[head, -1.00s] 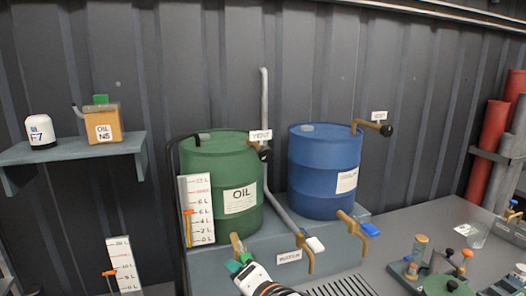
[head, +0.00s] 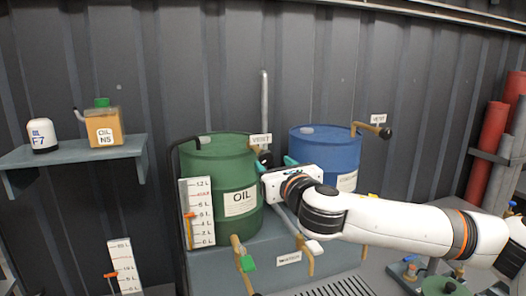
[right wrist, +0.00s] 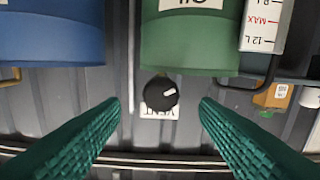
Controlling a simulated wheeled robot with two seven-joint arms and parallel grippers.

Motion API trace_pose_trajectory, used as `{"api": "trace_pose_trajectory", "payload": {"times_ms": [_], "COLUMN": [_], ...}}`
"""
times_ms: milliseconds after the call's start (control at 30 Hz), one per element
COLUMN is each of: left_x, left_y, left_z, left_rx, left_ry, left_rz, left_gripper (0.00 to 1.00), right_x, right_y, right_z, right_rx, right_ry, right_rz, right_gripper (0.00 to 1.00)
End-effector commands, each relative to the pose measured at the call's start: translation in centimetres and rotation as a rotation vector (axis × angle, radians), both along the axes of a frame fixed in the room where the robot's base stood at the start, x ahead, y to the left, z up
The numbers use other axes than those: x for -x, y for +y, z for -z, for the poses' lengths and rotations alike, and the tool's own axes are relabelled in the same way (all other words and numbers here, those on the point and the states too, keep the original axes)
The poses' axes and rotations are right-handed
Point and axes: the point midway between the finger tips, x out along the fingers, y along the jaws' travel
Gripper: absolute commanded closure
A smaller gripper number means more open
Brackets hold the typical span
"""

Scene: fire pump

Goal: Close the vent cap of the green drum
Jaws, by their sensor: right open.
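The green drum (head: 222,172), labelled OIL, stands on a grey ledge. Its vent cap (right wrist: 161,92) is a round black knob with a white mark, beside a VENT label (head: 260,140). In the head view my right gripper partly covers the cap. My right gripper (head: 277,163) is at the drum's upper right side, its arm coming in from the right. In the right wrist view, upside down, its two green fingers are open and empty. The cap shows between and beyond the fingertips, with gaps on both sides. My left gripper is not in view.
A blue drum (head: 322,146) with its own vent pipe (head: 371,129) stands close on the right, partly behind my right arm. A level scale (head: 199,213) stands before the green drum. A green-handled tap (head: 247,263) is below. A shelf (head: 70,160) is at left.

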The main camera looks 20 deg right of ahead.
Motion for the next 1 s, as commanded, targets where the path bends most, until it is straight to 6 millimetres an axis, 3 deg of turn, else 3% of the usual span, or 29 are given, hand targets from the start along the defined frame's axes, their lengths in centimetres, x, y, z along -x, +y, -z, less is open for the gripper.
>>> {"api": "trace_pose_trajectory", "payload": {"times_ms": [200, 400, 833, 867, 1000], "left_x": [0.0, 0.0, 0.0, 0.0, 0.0], "left_y": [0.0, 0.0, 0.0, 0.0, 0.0], "left_z": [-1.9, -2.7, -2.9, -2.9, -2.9], "left_rx": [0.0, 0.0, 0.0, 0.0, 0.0], "left_ry": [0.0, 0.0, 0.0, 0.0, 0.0], "left_rz": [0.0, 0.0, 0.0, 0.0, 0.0], "left_gripper": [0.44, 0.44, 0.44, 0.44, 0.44], "right_x": [-4.6, -7.2, -8.2, -8.2, -8.2], "right_y": [0.2, 0.3, 0.3, 0.3, 0.3], "right_z": [-0.3, -0.2, 0.0, 0.0, 0.0], "right_rx": [-0.001, -0.002, -0.003, -0.003, -0.003], "right_ry": [0.002, 0.001, 0.0, 0.0, 0.0], "right_rz": [0.001, 0.0, -0.001, -0.001, -0.001], "right_gripper": [0.44, 0.44, 0.44, 0.46, 0.69]}}
